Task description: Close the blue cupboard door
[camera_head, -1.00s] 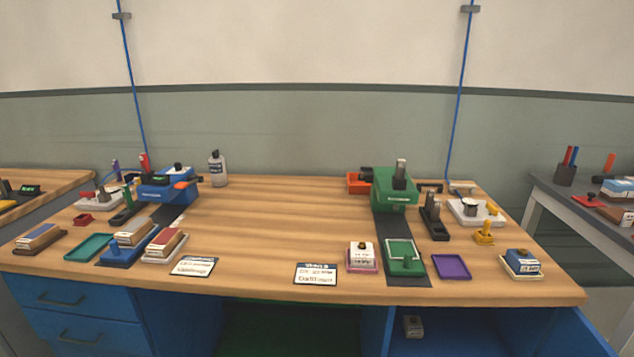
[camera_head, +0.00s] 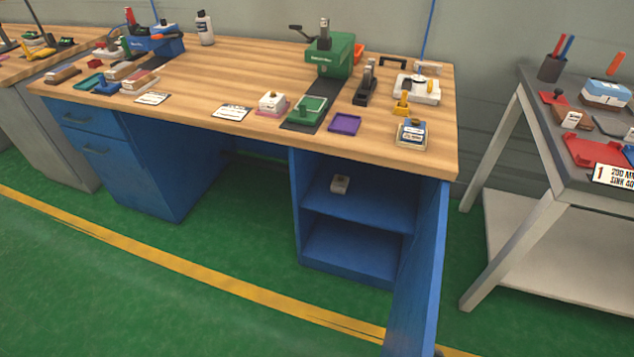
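The blue cupboard door (camera_head: 419,275) stands wide open at the right end of the blue desk. It swings out toward me from the cupboard's right side and is seen nearly edge-on. The blue cupboard (camera_head: 352,250) has an open front with one inner shelf. My gripper is not in this view.
The wooden desktop (camera_head: 225,80) holds stamps, trays, cards and machines. A blue drawer unit (camera_head: 130,150) is at the left. A grey table (camera_head: 540,130) with a lower shelf stands close on the right. Green floor with a yellow line (camera_head: 200,273) is clear in front.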

